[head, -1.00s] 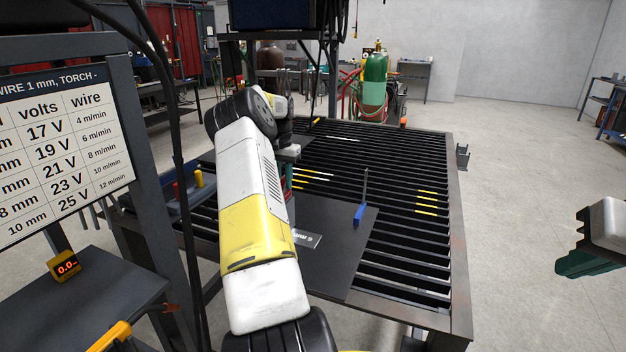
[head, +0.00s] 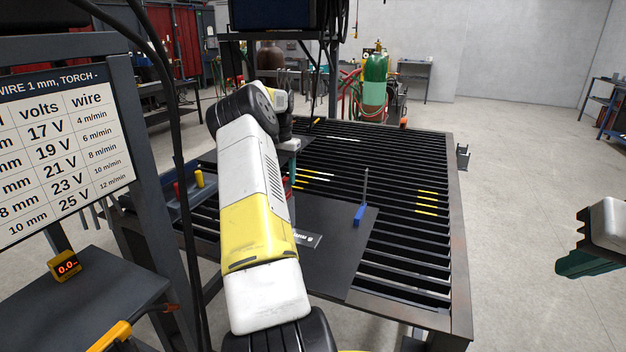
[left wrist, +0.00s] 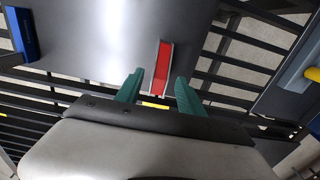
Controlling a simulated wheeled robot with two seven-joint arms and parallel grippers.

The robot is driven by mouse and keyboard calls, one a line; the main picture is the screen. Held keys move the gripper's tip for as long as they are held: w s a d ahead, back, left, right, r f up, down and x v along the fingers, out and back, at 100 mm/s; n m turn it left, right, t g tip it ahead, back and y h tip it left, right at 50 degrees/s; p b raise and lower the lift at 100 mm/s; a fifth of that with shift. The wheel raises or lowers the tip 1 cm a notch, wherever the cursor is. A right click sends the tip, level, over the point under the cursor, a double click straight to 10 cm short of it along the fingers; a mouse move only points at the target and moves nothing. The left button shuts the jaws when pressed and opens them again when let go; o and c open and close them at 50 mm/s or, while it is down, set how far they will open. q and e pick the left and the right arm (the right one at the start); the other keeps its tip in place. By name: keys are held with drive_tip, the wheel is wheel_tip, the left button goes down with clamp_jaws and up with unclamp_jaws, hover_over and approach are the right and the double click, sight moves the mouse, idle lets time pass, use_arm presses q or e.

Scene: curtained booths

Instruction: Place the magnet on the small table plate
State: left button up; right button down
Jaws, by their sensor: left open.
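In the left wrist view a red magnet (left wrist: 161,68) with pale sides is at the edge of a flat grey plate (left wrist: 95,45). My left gripper (left wrist: 159,75) is open, with one green finger on each side of the magnet and a gap to both. I cannot tell if the magnet rests on the plate or its height above it. In the head view my left arm covers most of that spot, and only a bit of a teal finger (head: 292,164) shows. The dark plate (head: 335,265) lies on the slatted table. My right gripper (head: 580,262) is at the right edge, far from the table.
A blue block with an upright rod (head: 360,213) stands on the plate. The slatted table (head: 415,240) has yellow and white marks. A bin with red and yellow items (head: 190,190) is left of my arm. A settings board (head: 65,155) stands at the left.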

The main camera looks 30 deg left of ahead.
use_arm(q)
wheel_tip(320, 180, up, 10)
drive_tip(key=f, duration=0.1)
drive_tip(key=d+r+m+t, duration=0.1)
drive_tip(key=d+r+m, duration=0.1)
drive_tip(key=d+r, duration=1.05)
drive_tip(key=s+d+r+t, duration=0.1)
drive_tip(key=s+d+r, duration=0.1)
drive_tip(key=s+d, duration=0.35)
drive_tip(key=s+d+r+t, duration=0.1)
drive_tip(key=s+d, duration=0.2)
drive_tip(key=d, duration=0.5)
drive_tip(key=s+d+f+t, duration=0.1)
drive_tip(key=s+d+f, duration=0.1)
drive_tip(key=s+d, duration=0.2)
drive_tip(key=s+d+f+t+h, duration=0.1)
drive_tip(key=s+d+f, duration=0.2)
drive_tip(key=s, duration=0.8)
drive_tip(key=s+d+f+t+h, duration=0.1)
drive_tip(key=s+d+f, duration=0.1)
drive_tip(key=s+d, duration=0.4)
drive_tip(key=shift+s+d+f, duration=0.2)
drive_tip(key=shift+s+f, duration=0.2)
drive_tip(key=shift+s, duration=0.65)
